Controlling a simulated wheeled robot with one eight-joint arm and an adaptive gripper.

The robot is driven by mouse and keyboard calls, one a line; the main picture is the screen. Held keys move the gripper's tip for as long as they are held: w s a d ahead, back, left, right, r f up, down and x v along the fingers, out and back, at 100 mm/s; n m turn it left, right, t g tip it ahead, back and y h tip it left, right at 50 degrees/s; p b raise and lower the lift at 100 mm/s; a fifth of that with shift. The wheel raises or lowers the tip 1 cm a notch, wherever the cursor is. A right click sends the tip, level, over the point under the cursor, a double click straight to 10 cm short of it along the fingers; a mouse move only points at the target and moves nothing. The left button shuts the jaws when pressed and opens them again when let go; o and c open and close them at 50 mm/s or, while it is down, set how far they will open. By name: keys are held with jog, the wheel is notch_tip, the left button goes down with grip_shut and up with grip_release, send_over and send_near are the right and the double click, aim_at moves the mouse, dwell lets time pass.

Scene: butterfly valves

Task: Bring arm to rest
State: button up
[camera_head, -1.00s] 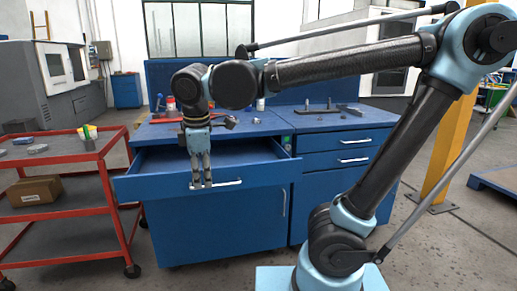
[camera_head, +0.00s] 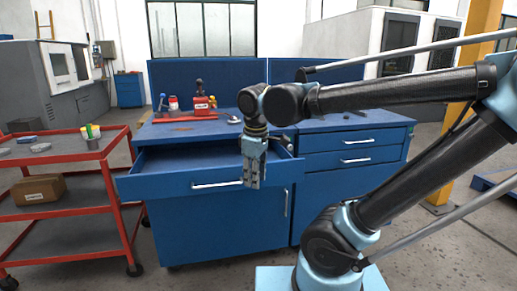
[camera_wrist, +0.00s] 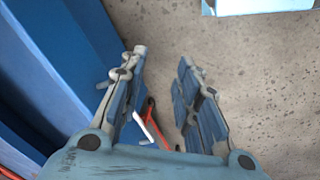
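My gripper (camera_head: 252,184) hangs pointing down in front of the open drawer (camera_head: 165,185) of the blue workbench (camera_head: 215,230), at the right end of the drawer's handle (camera_head: 217,184) in the head view. My arm reaches in from the right, bent at the elbow, which is partly cut off at the right edge.
A red cart (camera_head: 120,200) with a cardboard box (camera_head: 38,190) stands at the left. Concrete floor (camera_wrist: 245,70) is bare beside the bench. A yellow post (camera_head: 480,40) stands at the right.

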jog(key=s+d+f+m, duration=0.1)
jog(key=d+f+m, duration=0.5)
jog(key=d, duration=0.4)
jog(key=s+d+f+m, duration=0.1)
jog(key=d+f+m, duration=0.5)
jog(key=d, duration=0.4)
jog(key=shift+s+f+m, duration=0.15)
jog(key=shift+f+m, duration=0.1)
jog(key=shift+m, duration=0.35)
jog(key=shift+w+f, duration=0.2)
jog(key=shift+w, duration=0.2)
